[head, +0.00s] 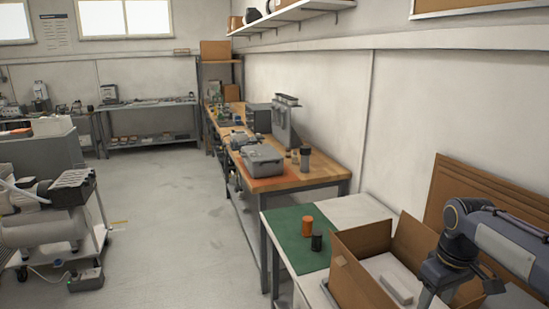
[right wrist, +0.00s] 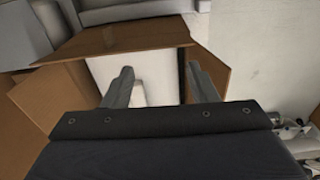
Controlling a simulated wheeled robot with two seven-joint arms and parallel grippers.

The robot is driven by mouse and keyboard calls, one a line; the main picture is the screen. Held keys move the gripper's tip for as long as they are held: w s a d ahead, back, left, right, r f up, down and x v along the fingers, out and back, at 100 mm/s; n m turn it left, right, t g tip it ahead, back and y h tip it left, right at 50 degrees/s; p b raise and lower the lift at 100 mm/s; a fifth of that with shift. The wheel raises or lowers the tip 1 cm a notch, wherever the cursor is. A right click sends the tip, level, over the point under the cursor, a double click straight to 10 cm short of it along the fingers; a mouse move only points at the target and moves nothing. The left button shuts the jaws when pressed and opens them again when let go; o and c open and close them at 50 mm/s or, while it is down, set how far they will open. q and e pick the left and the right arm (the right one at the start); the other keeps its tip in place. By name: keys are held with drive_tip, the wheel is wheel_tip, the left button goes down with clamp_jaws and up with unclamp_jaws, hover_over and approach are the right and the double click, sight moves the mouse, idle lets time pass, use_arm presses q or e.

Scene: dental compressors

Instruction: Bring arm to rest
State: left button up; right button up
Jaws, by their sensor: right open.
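My right arm (head: 490,238) comes in from the right edge of the head view and bends down over an open cardboard box (head: 370,284). In the right wrist view my right gripper (right wrist: 161,82) is open, its two grey fingers apart with nothing held between them. The open box shows past the fingers, with a brown flap (right wrist: 115,40) across the view. A white block (head: 396,288) lies in the box on a pale surface. My left gripper is not in view.
The box stands on a white-topped table with a green mat (head: 290,232). An orange jar (head: 307,226) and a dark jar (head: 317,241) stand on the mat. A wooden workbench (head: 318,176) with equipment lies beyond. The floor (head: 180,215) at left centre is clear.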

drive_tip(key=s+a+f+m+t+y, duration=0.1)
drive_tip(key=s+a+m+t+y, duration=0.1)
drive_tip(key=s+a, duration=0.5)
drive_tip(key=s+a+f+m+t+y, duration=0.1)
drive_tip(key=s+a+f+m+t, duration=0.1)
drive_tip(key=s+a, duration=0.6)
drive_tip(key=s+t, duration=0.1)
drive_tip(key=s, duration=0.4)
drive_tip(key=shift+s+a+f+m+y, duration=0.2)
drive_tip(key=shift+a+m+y, duration=0.1)
drive_tip(key=shift+y, duration=0.1)
drive_tip(key=shift+w, duration=0.1)
